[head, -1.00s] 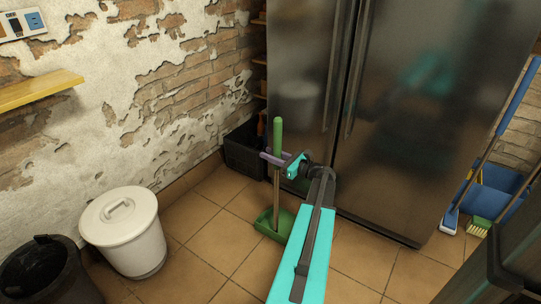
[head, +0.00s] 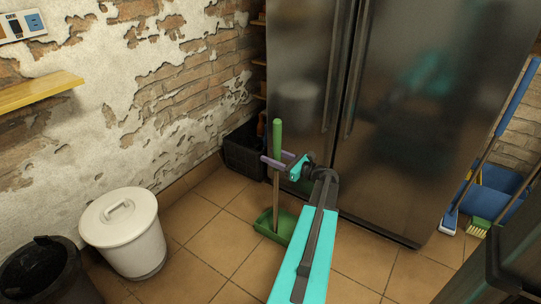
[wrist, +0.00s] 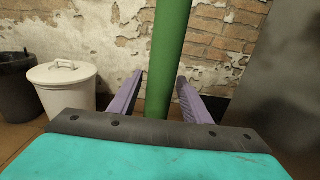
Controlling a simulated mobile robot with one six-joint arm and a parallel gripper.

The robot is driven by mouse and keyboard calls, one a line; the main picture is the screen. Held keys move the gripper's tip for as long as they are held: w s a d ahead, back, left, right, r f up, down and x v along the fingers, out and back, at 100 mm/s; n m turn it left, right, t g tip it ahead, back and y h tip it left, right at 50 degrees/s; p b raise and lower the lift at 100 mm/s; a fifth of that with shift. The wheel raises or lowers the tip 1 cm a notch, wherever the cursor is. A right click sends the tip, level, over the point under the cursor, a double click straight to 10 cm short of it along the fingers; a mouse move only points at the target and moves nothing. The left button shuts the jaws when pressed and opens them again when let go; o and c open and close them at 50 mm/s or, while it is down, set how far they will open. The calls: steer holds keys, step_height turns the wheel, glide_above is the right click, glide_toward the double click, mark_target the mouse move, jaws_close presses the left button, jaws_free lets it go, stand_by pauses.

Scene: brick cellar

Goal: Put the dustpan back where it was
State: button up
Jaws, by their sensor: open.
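The dustpan (head: 284,226) has a green pan resting on the tiled floor in front of the dark fridge. Its long upright handle (head: 277,150) has a green upper grip and a brown lower shaft. My gripper (head: 276,162) is at the handle, near the lower end of the green grip, with its purple fingers open. In the wrist view the green handle (wrist: 168,60) stands between the two spread fingers (wrist: 160,100), with a gap visible on either side. I cannot see contact with either finger.
A white lidded bin (head: 125,235) and a black bin (head: 45,275) stand at the left. A black crate (head: 243,150) sits by the wall behind the dustpan. The fridge (head: 400,120) blocks the back. A blue bucket (head: 490,190) with brushes is at the right.

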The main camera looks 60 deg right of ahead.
steer(key=s+p, duration=0.1)
steer(key=s, duration=0.9)
steer(key=shift+s+p, duration=0.3)
steer(key=shift+s, duration=0.05)
steer(key=shift+s, duration=0.1)
